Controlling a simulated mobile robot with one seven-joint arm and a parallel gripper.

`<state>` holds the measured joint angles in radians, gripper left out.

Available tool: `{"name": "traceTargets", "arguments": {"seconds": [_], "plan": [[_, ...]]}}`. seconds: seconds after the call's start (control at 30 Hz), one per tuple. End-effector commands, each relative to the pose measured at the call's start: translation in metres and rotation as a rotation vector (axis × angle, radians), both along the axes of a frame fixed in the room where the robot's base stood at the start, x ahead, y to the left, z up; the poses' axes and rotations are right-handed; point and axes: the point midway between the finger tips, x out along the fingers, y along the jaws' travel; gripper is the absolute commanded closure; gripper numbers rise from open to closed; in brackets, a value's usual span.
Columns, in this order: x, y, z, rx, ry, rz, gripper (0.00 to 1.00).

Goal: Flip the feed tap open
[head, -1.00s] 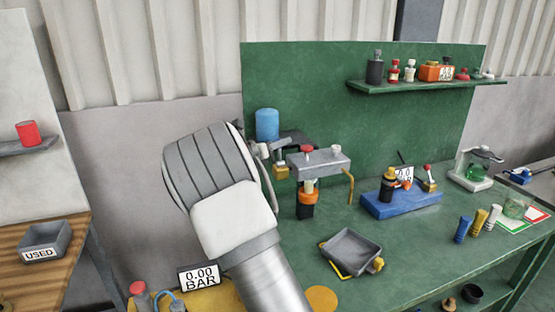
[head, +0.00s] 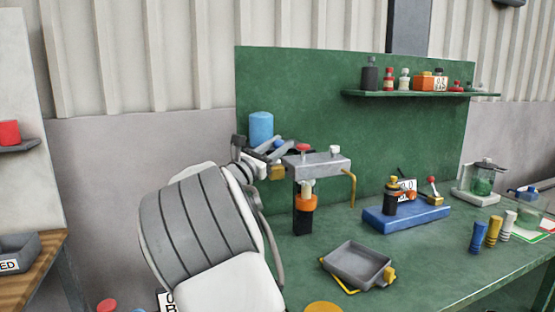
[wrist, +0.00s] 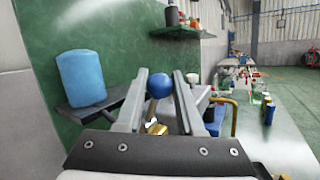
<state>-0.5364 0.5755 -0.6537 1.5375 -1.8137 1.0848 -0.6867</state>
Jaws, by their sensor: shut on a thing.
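The feed tap appears as a brass body (wrist: 155,128) with a blue ball knob (wrist: 160,84) in the wrist view. In the head view its brass part (head: 278,172) sits at the left end of a grey block (head: 318,164). My gripper (wrist: 161,80) has its two grey fingers on either side of the blue knob, shut on it. In the head view my gripper (head: 268,150) reaches the tap from the left. My wrist hides part of the bench, and the exact lever angle is hard to tell.
A blue cylinder (head: 261,127) stands on a dark bracket just behind my gripper. A red knob and a white knob top the grey block. A grey tray (head: 356,265) and a blue base (head: 406,216) sit to the right. Green bench lies clear between them.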

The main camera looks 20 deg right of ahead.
Motion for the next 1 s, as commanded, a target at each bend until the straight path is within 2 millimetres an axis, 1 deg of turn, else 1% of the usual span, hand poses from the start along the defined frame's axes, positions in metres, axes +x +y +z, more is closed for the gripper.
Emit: {"name": "traceTargets", "arguments": {"seconds": [0.03, 0.33, 0.9, 0.93, 1.0], "plan": [[-0.0014, 0.0007, -0.0066, -0.001, -0.025, 0.001, 1.0], [-0.0073, 0.0009, -0.0067, 0.0, -0.135, 0.001, 1.0], [-0.009, 0.0003, -0.006, 0.0, -0.16, -0.001, 1.0], [-0.009, 0.0003, -0.006, 0.0, -0.16, -0.001, 0.58], [-0.009, 0.0004, -0.006, 0.0, -0.16, -0.001, 0.45]]}}
